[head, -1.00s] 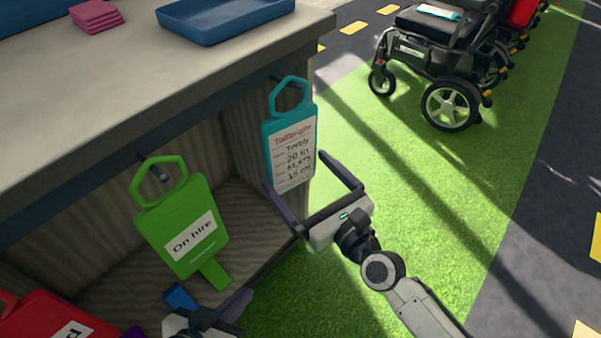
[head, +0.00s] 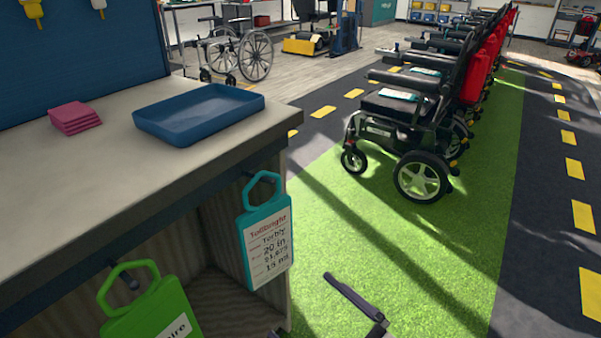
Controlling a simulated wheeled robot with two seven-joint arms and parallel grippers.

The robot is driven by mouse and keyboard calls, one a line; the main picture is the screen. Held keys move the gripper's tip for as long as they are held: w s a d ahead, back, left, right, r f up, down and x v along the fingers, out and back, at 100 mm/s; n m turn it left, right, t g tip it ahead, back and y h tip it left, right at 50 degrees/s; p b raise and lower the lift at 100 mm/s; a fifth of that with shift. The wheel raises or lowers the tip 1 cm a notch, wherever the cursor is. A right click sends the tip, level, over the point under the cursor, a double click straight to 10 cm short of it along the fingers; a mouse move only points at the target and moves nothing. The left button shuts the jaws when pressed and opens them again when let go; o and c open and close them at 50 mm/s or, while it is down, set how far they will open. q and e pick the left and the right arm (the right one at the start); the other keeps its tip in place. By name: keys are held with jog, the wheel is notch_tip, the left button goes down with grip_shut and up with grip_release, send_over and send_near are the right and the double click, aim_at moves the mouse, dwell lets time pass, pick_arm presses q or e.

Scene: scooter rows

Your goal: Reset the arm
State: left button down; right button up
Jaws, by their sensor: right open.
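My right gripper (head: 300,304) is at the bottom edge, low in front of the counter's right end. One dark finger shows in full and only a tip of the other; the rest is cut off. The jaws are open and hold nothing. A teal tag (head: 264,240) with a printed white card hangs from a peg on the counter, left of and above the gripper, apart from it. A green tag (head: 150,308) hangs from another peg at lower left, partly cut off. My left gripper is out of view.
The counter (head: 80,170) holds a blue tray (head: 200,114) and a stack of pink pads (head: 75,117). A row of black power chairs (head: 410,115) stands on the green turf (head: 400,255). A manual wheelchair (head: 235,52) is behind.

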jog(key=s+d+f+n+g+h, duration=0.4)
jog(key=s+d+f+n+h, duration=0.6)
jog(key=n, duration=1.4)
pick_arm(q)
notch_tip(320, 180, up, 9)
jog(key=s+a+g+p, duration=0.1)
jog(key=p, duration=1.6)
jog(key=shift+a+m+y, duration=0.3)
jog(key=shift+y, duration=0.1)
pick_arm(e)
jog(key=s+d+r+n+y, duration=0.1)
jog(key=s+d+r, duration=0.1)
jog(key=d+r, duration=0.2)
notch_tip(320, 180, up, 3)
jog(key=shift+s+n+g, duration=0.3)
jog(key=shift+n+g, duration=0.1)
jog(key=shift+a, duration=0.1)
